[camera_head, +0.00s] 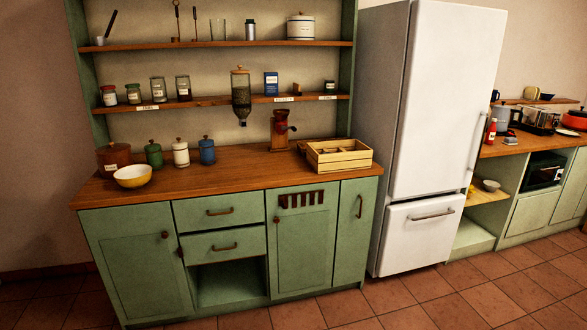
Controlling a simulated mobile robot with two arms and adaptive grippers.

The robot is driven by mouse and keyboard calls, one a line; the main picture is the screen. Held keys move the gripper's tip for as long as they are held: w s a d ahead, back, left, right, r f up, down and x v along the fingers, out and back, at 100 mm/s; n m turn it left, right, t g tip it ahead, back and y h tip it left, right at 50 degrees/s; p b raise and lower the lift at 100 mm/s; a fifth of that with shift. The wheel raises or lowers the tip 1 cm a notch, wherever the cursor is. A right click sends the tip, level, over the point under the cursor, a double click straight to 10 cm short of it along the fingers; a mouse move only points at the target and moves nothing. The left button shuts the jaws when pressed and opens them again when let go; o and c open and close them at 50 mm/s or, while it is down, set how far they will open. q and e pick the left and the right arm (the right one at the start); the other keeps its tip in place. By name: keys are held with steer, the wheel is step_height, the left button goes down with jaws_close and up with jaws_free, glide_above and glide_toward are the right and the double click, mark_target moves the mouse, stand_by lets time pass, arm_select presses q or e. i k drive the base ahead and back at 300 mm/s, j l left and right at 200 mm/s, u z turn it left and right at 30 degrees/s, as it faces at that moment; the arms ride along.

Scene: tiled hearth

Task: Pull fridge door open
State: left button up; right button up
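A tall white fridge (450,105) stands right of the middle in the head view, its grey side (378,120) facing left. Its large upper door is shut. A lower drawer (420,235) with a horizontal metal handle (432,215) is also shut. Neither of my grippers shows in this view.
A green cabinet (125,265) with a wooden top stands left of the fridge, bearing jars, a yellow bowl (132,176) and a wooden crate (340,155). Another counter (525,142) with appliances stands to the right. The tiled floor (440,300) in front is clear.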

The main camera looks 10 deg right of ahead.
mark_target(454, 50)
steer(key=i+l+z, duration=0.15)
steer(key=i+z, duration=0.7)
steer(key=i, duration=0.25)
steer(key=i+j+z, duration=0.25)
steer(key=i+z, duration=0.2)
steer(key=i, duration=0.1)
